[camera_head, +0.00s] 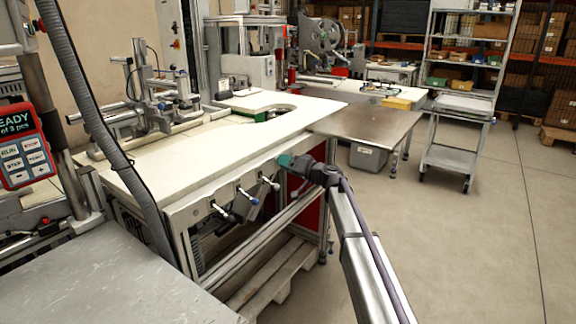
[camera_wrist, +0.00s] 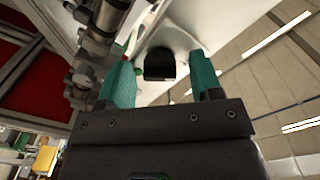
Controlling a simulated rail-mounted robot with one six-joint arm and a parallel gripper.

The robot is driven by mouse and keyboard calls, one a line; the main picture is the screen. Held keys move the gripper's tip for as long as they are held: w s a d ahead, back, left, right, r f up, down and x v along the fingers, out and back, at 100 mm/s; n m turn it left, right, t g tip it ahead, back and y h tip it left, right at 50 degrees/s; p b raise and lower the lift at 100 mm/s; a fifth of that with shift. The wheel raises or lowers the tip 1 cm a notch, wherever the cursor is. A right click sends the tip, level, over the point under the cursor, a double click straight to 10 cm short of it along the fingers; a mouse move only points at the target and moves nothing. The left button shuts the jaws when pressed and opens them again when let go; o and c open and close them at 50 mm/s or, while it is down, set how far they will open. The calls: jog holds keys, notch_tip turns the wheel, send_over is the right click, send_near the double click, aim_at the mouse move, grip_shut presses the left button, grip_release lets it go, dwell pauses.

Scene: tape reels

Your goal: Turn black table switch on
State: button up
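The black switch (camera_wrist: 160,64) is a small dark block on a pale plate in the wrist view. My gripper (camera_wrist: 161,80) is open, with one teal finger on each side of the switch in the picture and visible gaps between. I cannot tell how far beyond the fingertips the switch lies, or its on or off position. In the head view my gripper (camera_head: 286,160) is at the front edge of the white table (camera_head: 170,160), near its right end. The switch cannot be made out there; my gripper probably covers it.
Several lever valves (camera_head: 248,196) stick out along the table's front, left of my gripper; metal fittings (camera_wrist: 92,50) show close on the left in the wrist view. A steel side table (camera_head: 365,122) stands to the right. The floor (camera_head: 480,240) right of my arm is clear.

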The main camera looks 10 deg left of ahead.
jog(key=c, duration=0.9)
jog(key=shift+m, duration=0.4)
jog(key=m, duration=1.3)
jog(key=shift+f, duration=0.1)
